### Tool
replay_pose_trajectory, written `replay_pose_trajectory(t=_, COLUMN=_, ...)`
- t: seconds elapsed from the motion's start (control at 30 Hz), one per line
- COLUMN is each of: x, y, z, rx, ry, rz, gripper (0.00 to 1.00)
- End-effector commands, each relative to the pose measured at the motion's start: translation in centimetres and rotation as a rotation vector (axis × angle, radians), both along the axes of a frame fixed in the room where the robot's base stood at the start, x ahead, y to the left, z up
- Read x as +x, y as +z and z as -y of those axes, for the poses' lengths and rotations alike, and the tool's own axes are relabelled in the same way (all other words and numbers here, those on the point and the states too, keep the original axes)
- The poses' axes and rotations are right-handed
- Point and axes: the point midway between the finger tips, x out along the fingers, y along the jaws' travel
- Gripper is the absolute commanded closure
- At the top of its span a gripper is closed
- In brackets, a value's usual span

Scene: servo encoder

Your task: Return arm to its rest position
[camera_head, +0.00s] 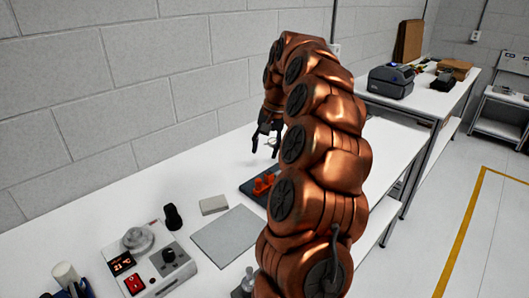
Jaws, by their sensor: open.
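My gripper (265,141) is open and hangs fingers-down above the white workbench (95,232), close to the far wall. I see nothing between its fingers. My copper-coloured arm bends up and over from the lower middle and hides part of the bench. An orange part (264,183) rests on a dark tray (249,188) below my gripper, partly hidden by my arm.
A grey flat plate (226,236), a small light block (213,204), a black knob-like piece (173,216) and a white device with a red switch (150,262) stand on the bench. A second table holds a dark printer-like machine (391,81). Open floor lies at right.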

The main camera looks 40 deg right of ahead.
Motion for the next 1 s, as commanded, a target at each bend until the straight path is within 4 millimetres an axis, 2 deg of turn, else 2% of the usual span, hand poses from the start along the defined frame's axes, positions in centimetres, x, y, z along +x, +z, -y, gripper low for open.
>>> replay_pose_trajectory(t=0.57, x=0.0, y=0.1, z=-0.5, rx=0.001, ry=0.012, rz=0.0, gripper=0.51)
replay_pose_trajectory(t=0.67, x=0.0, y=0.5, z=-2.5, rx=0.001, ry=0.061, rz=0.001, gripper=0.51)
replay_pose_trajectory(t=0.87, x=-1.1, y=1.5, z=-10.2, rx=-0.008, ry=0.255, rz=-0.003, gripper=0.51)
replay_pose_trajectory(t=1.0, x=-3.1, y=1.7, z=-15.7, rx=-0.018, ry=0.395, rz=-0.017, gripper=0.51)
